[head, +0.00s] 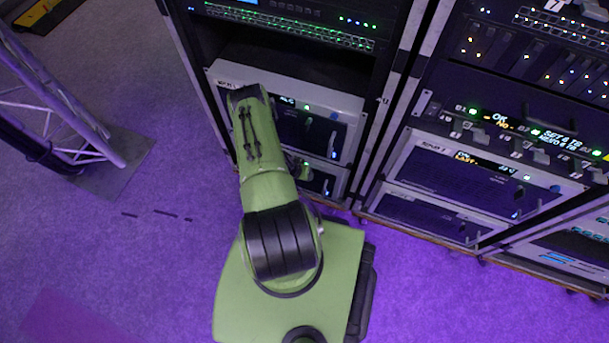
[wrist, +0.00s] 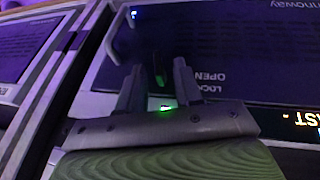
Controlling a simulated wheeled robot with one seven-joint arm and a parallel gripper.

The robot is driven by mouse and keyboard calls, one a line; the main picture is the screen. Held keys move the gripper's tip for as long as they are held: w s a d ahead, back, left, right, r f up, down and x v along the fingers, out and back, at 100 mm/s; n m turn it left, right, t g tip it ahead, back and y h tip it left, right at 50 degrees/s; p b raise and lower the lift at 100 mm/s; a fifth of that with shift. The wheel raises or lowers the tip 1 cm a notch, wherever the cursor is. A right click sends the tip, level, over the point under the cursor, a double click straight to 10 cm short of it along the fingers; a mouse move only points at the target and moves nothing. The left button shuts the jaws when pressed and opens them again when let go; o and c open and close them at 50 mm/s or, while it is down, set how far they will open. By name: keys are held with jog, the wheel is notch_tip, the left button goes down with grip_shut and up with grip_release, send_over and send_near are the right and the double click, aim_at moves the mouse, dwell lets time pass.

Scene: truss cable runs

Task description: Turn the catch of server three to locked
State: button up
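In the wrist view my gripper (wrist: 158,64) is open, with its two grey fingers apart in front of a dark server front (wrist: 235,55). A thin dark upright piece, perhaps the catch (wrist: 158,74), shows between the fingers; I cannot tell whether they touch it. The words LOCK and OPEN (wrist: 208,82) are upside down to the right of the fingers. In the head view my green arm reaches to the left rack and hides my gripper. The light-framed server (head: 345,110) there is partly covered. Which server is number three is unclear.
The right rack (head: 432,100) stands beside the left one and holds more servers, including a light-framed one (head: 420,155) with a lit display. A metal truss (head: 70,120) stands on the left. The purple carpet (head: 130,250) is open at the lower left.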

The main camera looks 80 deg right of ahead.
jog(key=shift+s+d+f, duration=0.1)
jog(key=shift+f, duration=0.1)
grip_shut()
jog(key=shift+r, duration=0.1)
jog(key=shift+s+r+t+p, duration=0.1)
jog(key=shift+s+t+p, duration=0.15)
jog(key=shift+t+p, duration=0.55)
jog(key=shift+m+t, duration=0.3)
jog(key=shift+t, duration=0.3)
